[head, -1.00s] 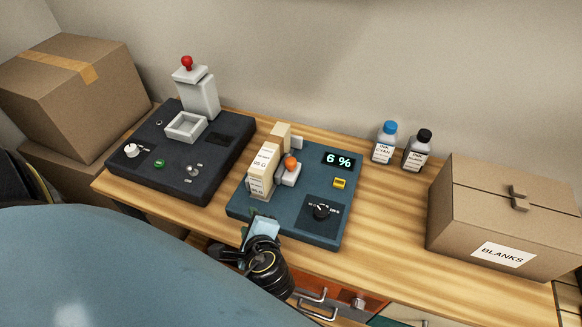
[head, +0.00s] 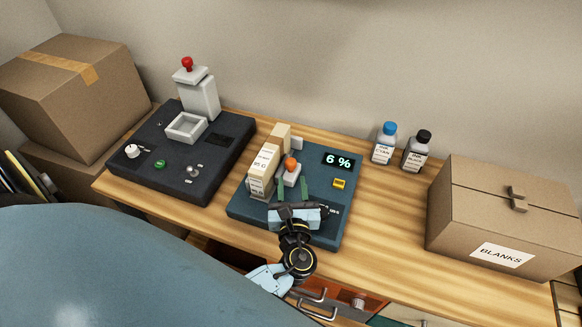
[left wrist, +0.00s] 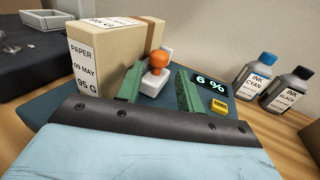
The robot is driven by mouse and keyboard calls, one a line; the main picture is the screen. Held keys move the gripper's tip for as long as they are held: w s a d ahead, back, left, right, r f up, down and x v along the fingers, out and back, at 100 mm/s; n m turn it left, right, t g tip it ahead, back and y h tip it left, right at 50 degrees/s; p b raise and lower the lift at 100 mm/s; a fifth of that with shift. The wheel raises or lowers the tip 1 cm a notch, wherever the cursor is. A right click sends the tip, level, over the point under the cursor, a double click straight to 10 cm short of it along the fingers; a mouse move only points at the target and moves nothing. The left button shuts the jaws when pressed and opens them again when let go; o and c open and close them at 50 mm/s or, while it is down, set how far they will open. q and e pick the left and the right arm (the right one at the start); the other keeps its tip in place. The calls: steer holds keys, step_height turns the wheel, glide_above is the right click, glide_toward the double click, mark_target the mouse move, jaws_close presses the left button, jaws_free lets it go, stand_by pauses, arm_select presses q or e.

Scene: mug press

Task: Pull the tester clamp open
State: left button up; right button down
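The tester is a dark blue box (head: 325,230) with a display reading 6 % (head: 339,160). Its clamp is a light grey piece with an orange knob (head: 291,164), beside the cream paper block (head: 263,168). My left gripper (head: 291,184) is over the tester, its two green fingers apart and pointing at the clamp. In the left wrist view the orange knob (left wrist: 158,59) shows between the open fingers (left wrist: 157,80), with nothing gripped; contact cannot be told. The paper block (left wrist: 115,55) stands close to the left finger. The gripper covers part of the tester's dial. My right gripper is not in view.
A black press (head: 180,160) with a red knob stands left of the tester. Cyan (head: 384,145) and black (head: 417,152) ink bottles stand behind right. A BLANKS carton (head: 505,215) is at the right. The wooden table (head: 385,230) is clear between the tester and the carton.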

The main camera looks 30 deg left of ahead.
mark_target(291, 166)
arm_select(q)
steer(key=x, duration=0.5)
steer(key=shift+w+a, duration=0.25)
steer(key=shift+w, duration=0.05)
jaws_close()
